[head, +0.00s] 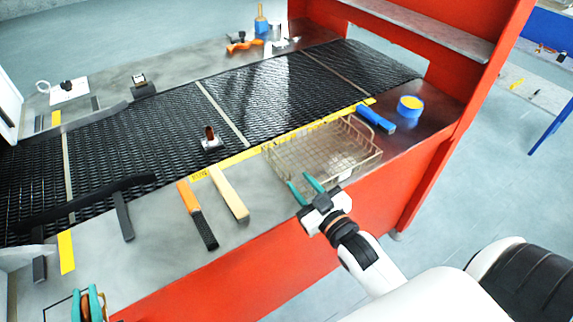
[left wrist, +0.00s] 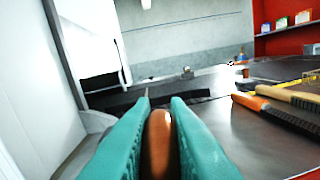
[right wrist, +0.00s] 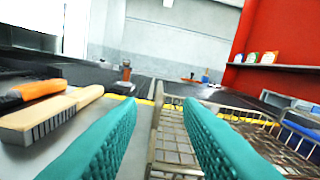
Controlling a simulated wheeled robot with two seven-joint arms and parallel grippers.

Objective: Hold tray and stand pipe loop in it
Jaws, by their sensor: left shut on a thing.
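The tray is a wire mesh basket (head: 325,155) at the table's front edge, right of centre. It looks empty. My right gripper (head: 309,188) is at its near left corner with its fingers apart. In the right wrist view the tray's wire side (right wrist: 158,125) shows between the fingers; I cannot tell whether they touch it. My left gripper (head: 90,306) is at the bottom left of the head view, shut on a copper-brown piece, seemingly the pipe loop (left wrist: 158,140). Only its edge shows between the teal fingers, so its full shape is hidden.
A black mesh belt (head: 150,130) crosses the table, with a small copper-topped metal block (head: 210,140) on it. An orange-handled brush (head: 197,215) and a wooden brush (head: 230,195) lie left of the tray.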

